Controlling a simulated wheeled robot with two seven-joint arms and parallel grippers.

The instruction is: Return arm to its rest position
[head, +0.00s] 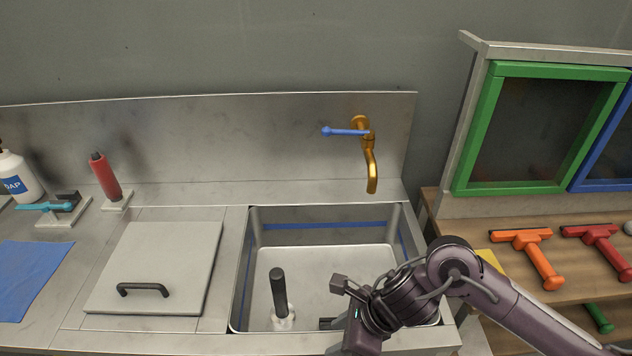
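My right arm comes in from the lower right, over the sink's (236,300) right front corner. My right gripper (335,304) is over the front part of the basin, pointing left. Its two fingers look apart, with nothing seen between them. A black-handled tool with a white lower end (279,292) stands upright in the basin, left of the gripper and apart from it. My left gripper is not in view.
A brass tap (371,170) with a blue lever is behind the sink. A grey lid (165,255) with a black handle lies left. A blue cloth (28,278), soap bottle (17,178) and red-handled tool (104,177) are farther left. Orange (536,258) and red (603,250) squeegees lie right, below a green-framed pane (485,130).

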